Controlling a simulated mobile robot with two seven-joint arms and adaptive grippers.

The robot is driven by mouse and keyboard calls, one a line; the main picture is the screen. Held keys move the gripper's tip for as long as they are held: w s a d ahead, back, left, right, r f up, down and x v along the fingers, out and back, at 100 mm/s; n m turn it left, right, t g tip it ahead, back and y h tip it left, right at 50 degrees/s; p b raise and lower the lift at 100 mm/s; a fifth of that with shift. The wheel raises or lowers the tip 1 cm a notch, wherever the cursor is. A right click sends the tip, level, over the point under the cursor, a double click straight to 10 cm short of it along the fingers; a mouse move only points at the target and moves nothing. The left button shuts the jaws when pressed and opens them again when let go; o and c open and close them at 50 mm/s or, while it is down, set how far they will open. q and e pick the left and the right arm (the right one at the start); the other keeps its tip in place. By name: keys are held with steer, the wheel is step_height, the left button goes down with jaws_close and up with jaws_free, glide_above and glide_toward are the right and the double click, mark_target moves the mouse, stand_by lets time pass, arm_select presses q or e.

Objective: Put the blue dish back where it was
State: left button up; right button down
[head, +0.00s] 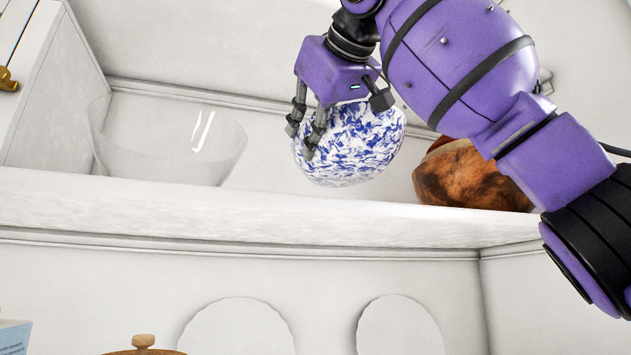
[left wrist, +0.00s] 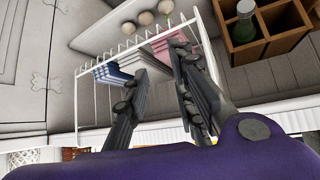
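The blue dish (head: 362,143), a bowl mottled blue and white, is at the middle of the white shelf in the head view. My right gripper (head: 302,142) is at its left side, fingers close together and pointing down. One finger overlaps the dish's front and the other is at its left edge; they look shut on its wall. Whether the dish's base touches the shelf is hard to tell. My left gripper (left wrist: 158,72) is open and empty in the left wrist view, in front of a white wire rack (left wrist: 78,105) with folded cloths.
On the shelf (head: 180,200), a clear glass bowl (head: 165,150) stands left of the dish and a brown wooden bowl (head: 465,180) right, partly behind my right arm. A wooden crate (left wrist: 285,15) holding a green bottle (left wrist: 246,15) shows in the left wrist view.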

mark_target(338, 115)
steer(key=f, duration=0.3)
steer(key=shift+w+d+f, duration=0.1)
steer(key=shift+w+f, duration=0.1)
steer(key=shift+w, duration=0.05)
step_height(338, 115, down, 2)
steer(key=shift+s+f, duration=0.1)
steer(key=shift+s, duration=0.05)
steer(key=shift+f, duration=0.45)
steer(key=c, duration=2.3)
jaws_free()
steer(key=shift+f, duration=0.1)
steer(key=shift+o, duration=0.2)
steer(key=v, duration=1.2)
